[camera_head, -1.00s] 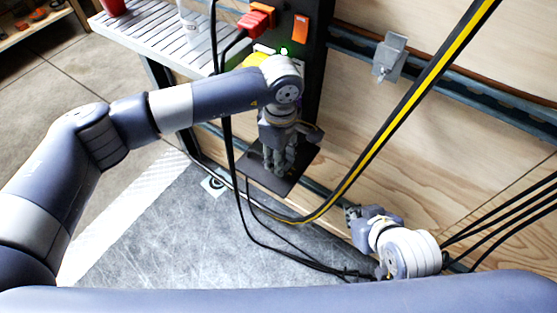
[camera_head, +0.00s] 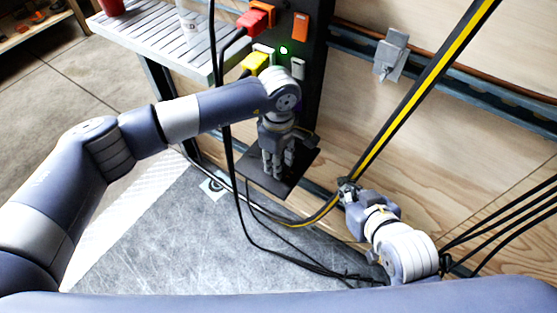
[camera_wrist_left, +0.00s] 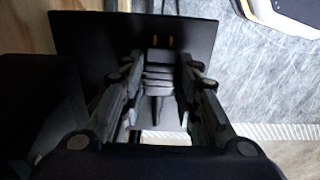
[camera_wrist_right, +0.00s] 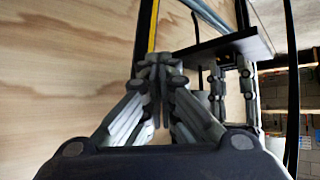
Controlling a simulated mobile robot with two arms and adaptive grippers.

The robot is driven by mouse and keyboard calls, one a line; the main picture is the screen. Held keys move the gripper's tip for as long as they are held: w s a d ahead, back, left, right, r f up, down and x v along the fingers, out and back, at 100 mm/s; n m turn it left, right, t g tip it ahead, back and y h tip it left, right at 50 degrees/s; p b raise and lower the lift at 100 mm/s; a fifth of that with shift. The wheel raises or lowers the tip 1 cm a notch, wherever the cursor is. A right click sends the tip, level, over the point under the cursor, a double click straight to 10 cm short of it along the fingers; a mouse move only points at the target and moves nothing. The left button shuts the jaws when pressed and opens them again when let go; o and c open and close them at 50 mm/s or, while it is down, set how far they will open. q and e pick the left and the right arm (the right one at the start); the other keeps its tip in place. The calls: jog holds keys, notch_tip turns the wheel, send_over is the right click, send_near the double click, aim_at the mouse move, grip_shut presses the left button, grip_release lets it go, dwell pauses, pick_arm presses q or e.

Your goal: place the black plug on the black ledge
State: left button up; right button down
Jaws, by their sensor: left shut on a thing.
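The black ledge (camera_head: 268,187) is a flat plate low on the black post; it also shows in the left wrist view (camera_wrist_left: 90,38). My left gripper (camera_head: 276,170) points down over the ledge. In the left wrist view, the gripper (camera_wrist_left: 158,78) is shut on the black plug (camera_wrist_left: 158,72), whose orange prongs point away from my wrist, over the ledge. Whether the plug touches the ledge is hard to tell. My right gripper (camera_head: 347,190) is at the yellow-striped black strap; its fingertips (camera_wrist_right: 160,68) are close together, and whether they grip the strap is unclear.
The post carries a red plug (camera_head: 253,22), a yellow plug (camera_head: 255,63), an orange switch (camera_head: 300,27) and a green light (camera_head: 283,50). Black cables hang in front. The striped strap (camera_head: 405,105) crosses diagonally. A slatted table (camera_head: 160,30) stands at left.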

pick_arm(q)
jog(key=shift+f, duration=0.1)
pick_arm(e)
jog(key=shift+w+r, duration=0.2)
jog(key=shift+w, duration=0.05)
pick_arm(q)
jog(key=o, duration=1)
jog(key=shift+o, duration=0.2)
pick_arm(e)
jog(key=shift+a, duration=0.1)
pick_arm(q)
notch_tip(320, 180, up, 12)
jog(key=p, duration=0.2)
pick_arm(e)
jog(key=s+d+f+g, duration=0.2)
jog(key=s+f+g, duration=0.1)
jog(key=s, duration=0.2)
jog(key=s+d+f+g+h, duration=0.1)
jog(key=s+f+g, duration=0.2)
jog(key=s, duration=0.3)
jog(key=shift+s+d+h, duration=0.2)
jog(key=shift+d+h, duration=0.1)
jog(key=shift+d, duration=0.1)
jog(key=shift+f, duration=0.1)
